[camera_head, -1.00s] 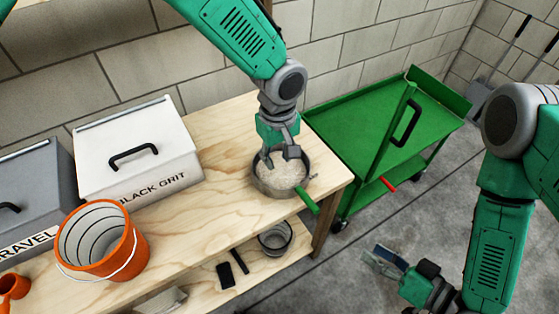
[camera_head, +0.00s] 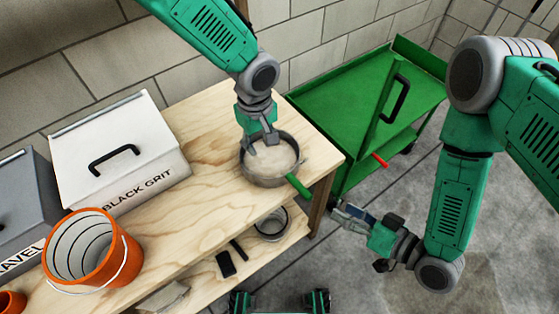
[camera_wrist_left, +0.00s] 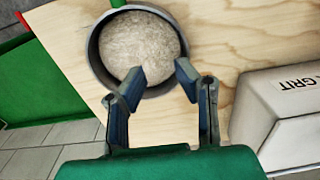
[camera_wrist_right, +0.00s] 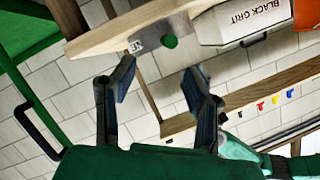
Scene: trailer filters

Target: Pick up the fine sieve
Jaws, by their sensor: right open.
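A round grey metal sieve (camera_head: 269,183) with a green handle stands on the wooden workbench near its right end. Pale material fills its inside; whether its mesh is fine cannot be seen. The handle points to the front right. My left gripper (camera_head: 263,147) is open at the sieve's back rim. In the left wrist view, the sieve (camera_wrist_left: 98,68) lies just beyond the open fingers (camera_wrist_left: 160,75), one tip over the pale fill and the other near the rim. My right gripper (camera_head: 350,210) is open and empty in the air, right of the bench's front corner.
A white BLACK GRIT box (camera_head: 150,185) and an orange bucket (camera_head: 120,262) stand left on the bench (camera_head: 215,215). A grey container (camera_head: 271,224) and a black object (camera_head: 226,264) are on the lower shelf. A green cart (camera_head: 335,85) stands behind right.

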